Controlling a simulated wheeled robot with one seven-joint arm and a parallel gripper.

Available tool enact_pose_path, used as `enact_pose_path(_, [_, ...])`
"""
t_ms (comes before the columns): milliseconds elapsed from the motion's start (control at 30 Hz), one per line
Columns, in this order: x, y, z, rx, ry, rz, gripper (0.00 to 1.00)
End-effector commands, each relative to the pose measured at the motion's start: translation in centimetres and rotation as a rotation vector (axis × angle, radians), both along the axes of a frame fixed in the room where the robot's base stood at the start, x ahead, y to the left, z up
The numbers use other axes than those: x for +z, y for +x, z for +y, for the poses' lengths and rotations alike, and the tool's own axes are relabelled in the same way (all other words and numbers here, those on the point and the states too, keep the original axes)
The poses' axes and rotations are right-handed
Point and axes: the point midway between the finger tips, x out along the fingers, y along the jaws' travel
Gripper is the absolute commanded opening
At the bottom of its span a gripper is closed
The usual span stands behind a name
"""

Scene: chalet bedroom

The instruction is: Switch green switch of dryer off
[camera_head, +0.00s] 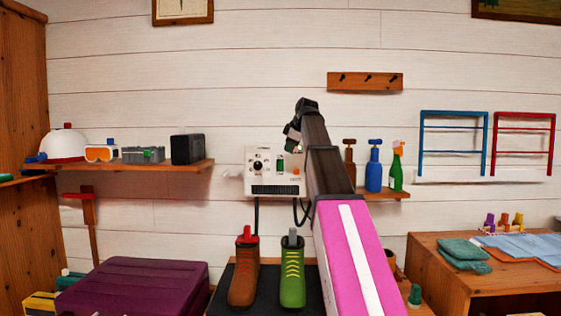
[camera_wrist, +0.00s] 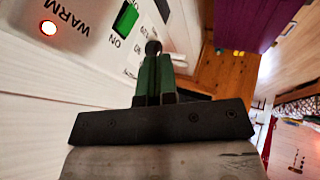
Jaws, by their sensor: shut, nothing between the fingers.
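The dryer (camera_head: 262,186) is a white box on the wall, with a black knob, a dark grille and an orange spot on its front. Its green switch (camera_head: 280,165) is on the front, right of the knob. In the wrist view the green switch (camera_wrist: 126,18) is at the top, with "ON" printed beside it. A lit red lamp (camera_wrist: 48,28) sits beside the word "WARM". My gripper (camera_wrist: 153,48) is shut and empty, its tips close to the panel and apart from the switch in the picture. In the head view my gripper (camera_head: 292,138) is at the dryer's upper right.
Brown and green boots (camera_head: 292,280) stand below the dryer on a dark mat. A small shelf (camera_head: 388,195) with several bottles is right of my arm. Another shelf (camera_head: 130,165) is at left. A purple case (camera_head: 135,285) lies at lower left.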

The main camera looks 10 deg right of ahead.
Motion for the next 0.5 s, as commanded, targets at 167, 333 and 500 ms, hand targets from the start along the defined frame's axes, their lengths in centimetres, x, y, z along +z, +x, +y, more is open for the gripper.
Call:
enact_pose_path(167, [0.0, 0.0, 0.0, 0.001, 0.0, 0.002, 0.0])
enact_pose_path(333, [-0.3, 0.2, 0.1, 0.001, 0.0, 0.002, 0.0])
enact_pose_path(500, [-1.8, 1.1, 0.7, 0.001, 0.001, 0.003, 0.0])
